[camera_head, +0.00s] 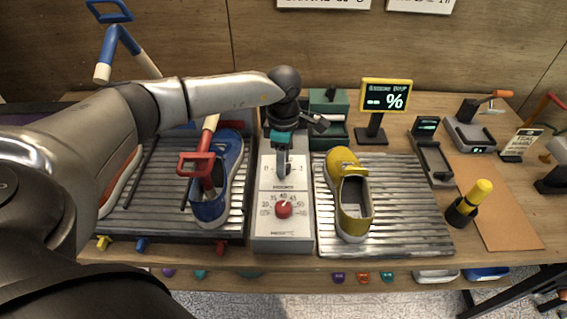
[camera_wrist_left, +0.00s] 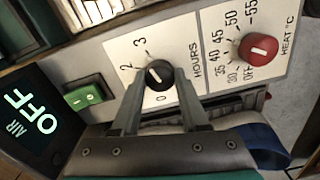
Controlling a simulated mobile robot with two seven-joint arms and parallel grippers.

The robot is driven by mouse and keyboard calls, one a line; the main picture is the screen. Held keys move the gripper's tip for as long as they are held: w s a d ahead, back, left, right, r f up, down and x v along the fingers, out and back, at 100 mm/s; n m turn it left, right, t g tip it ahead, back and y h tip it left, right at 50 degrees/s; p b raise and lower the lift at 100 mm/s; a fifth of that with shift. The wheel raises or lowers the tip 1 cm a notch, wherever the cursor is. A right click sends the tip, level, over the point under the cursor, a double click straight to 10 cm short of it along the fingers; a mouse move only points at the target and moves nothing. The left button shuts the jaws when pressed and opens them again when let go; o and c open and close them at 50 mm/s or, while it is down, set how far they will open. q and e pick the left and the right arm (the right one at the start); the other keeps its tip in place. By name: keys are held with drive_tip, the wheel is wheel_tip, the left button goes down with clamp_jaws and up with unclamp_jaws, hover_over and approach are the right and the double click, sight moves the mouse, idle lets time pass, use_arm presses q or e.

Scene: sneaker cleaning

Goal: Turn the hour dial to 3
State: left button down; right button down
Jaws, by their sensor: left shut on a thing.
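The hour dial (camera_wrist_left: 158,74) is a small black knob on the white HOURS panel, seen in the left wrist view. The printed figures 0, 2 and 3 show around it; a finger covers the place where 1 may be. I cannot tell for sure where its pointer aims. My left gripper (camera_wrist_left: 160,82) is shut on the dial, one finger on each side. In the head view my left gripper (camera_head: 283,170) comes down over the upper panel of the control box (camera_head: 266,243) and hides the dial. My right gripper is not in view.
A red heat dial (camera_wrist_left: 258,47) sits beside the HOURS panel, with a green switch (camera_wrist_left: 82,97) and an AIR OFF display (camera_wrist_left: 32,112) on the other side. A blue sneaker (camera_head: 232,165) and a yellow sneaker (camera_head: 351,215) stand on racks flanking the box.

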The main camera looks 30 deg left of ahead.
use_arm(q)
drive_tip(key=shift+m, duration=0.5)
drive_tip(key=shift+c, duration=2.1)
unclamp_jaws()
drive_tip(key=shift+r, duration=0.1)
wheel_tip(320, 180, up, 15)
